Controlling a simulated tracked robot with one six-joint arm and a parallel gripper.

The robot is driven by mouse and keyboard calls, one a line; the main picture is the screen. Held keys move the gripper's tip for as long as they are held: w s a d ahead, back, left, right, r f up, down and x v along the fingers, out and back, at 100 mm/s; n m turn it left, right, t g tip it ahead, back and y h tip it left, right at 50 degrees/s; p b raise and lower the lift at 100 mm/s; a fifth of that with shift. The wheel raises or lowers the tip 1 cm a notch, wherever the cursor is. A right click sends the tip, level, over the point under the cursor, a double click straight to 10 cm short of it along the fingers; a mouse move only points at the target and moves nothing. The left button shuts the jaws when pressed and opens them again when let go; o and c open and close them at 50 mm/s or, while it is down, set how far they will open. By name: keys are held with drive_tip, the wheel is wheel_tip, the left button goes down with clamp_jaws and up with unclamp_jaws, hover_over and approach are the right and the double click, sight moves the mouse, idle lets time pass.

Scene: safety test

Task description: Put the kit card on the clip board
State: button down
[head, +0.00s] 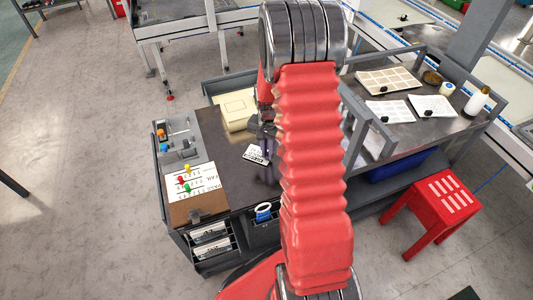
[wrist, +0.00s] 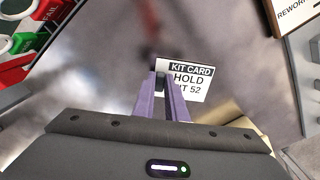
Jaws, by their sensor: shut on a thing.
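My gripper (wrist: 168,90) is shut on the kit card (wrist: 190,80), a white card with a black header reading "KIT CARD", then "HOLD" and a line ending in "52". In the head view the card (head: 256,153) hangs tilted above the dark bench top, and my gripper (head: 267,146) is partly hidden behind my red arm. A brown board with a metal clip, apparently the clip board (head: 180,213), lies at the bench's left front.
A cream box (head: 237,110) stands behind the card. A grey tray with small parts (head: 177,135) is at the back left. File racks (head: 211,241) and a blue-white roll (head: 263,212) are at the front. A red stool (head: 434,212) stands right.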

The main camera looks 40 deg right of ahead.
wheel_tip(320, 180, up, 10)
drive_tip(key=shift+f, duration=0.25)
drive_tip(key=shift+a, duration=0.1)
idle(0.6)
